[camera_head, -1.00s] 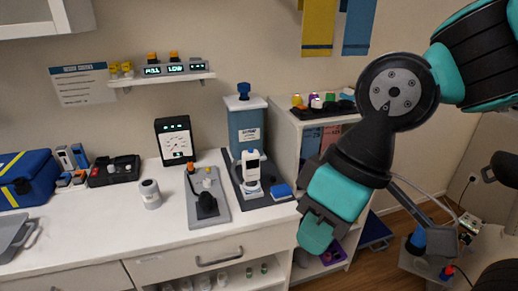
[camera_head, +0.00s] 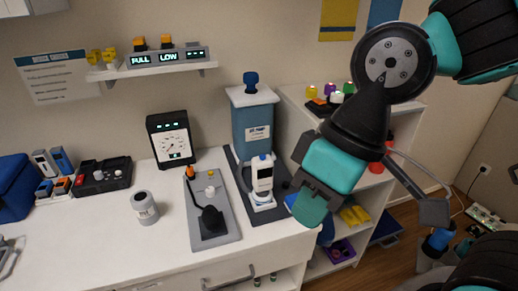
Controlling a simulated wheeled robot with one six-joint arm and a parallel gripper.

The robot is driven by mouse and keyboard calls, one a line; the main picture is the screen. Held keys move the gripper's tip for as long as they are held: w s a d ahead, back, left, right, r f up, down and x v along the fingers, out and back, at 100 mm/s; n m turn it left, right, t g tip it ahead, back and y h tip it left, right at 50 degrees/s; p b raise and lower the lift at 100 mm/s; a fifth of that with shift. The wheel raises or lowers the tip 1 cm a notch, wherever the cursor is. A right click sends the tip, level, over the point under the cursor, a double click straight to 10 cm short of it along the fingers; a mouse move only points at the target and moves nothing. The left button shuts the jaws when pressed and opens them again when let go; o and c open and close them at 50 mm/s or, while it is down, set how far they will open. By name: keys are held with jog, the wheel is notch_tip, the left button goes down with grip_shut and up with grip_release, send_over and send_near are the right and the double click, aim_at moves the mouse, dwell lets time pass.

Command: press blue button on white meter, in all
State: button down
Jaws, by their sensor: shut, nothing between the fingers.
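The white meter (camera_head: 262,182) stands upright on a dark base at the right end of the counter, with a dark screen on its face. A small blue button (camera_head: 263,157) shows at its top. My gripper (camera_head: 311,207) hangs to the right of the meter, apart from it in the picture. It is shut and empty. It partly hides a blue block at the right edge of the dark base.
A tall blue-grey dispenser (camera_head: 254,122) stands behind the meter. A grey board with a black lever (camera_head: 211,220) and a small white-grey cylinder (camera_head: 145,207) are to the left. An open shelf (camera_head: 368,180) is to the right.

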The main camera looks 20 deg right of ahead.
jog(key=m+t+y+p, duration=0.1)
jog(key=m+t+p, duration=0.6)
jog(key=m+p, duration=0.3)
send_over(265, 155)
jog(key=p, duration=0.1)
jog(key=f+n, duration=0.1)
jog(key=f, duration=0.1)
jog(key=shift+a+f, duration=0.1)
notch_tip(265, 155, down, 9)
jog(key=b, duration=0.6)
jog(key=shift+r, duration=0.2)
dwell(0.4)
jog(key=shift+f+b, duration=0.4)
jog(key=shift+b, duration=0.25)
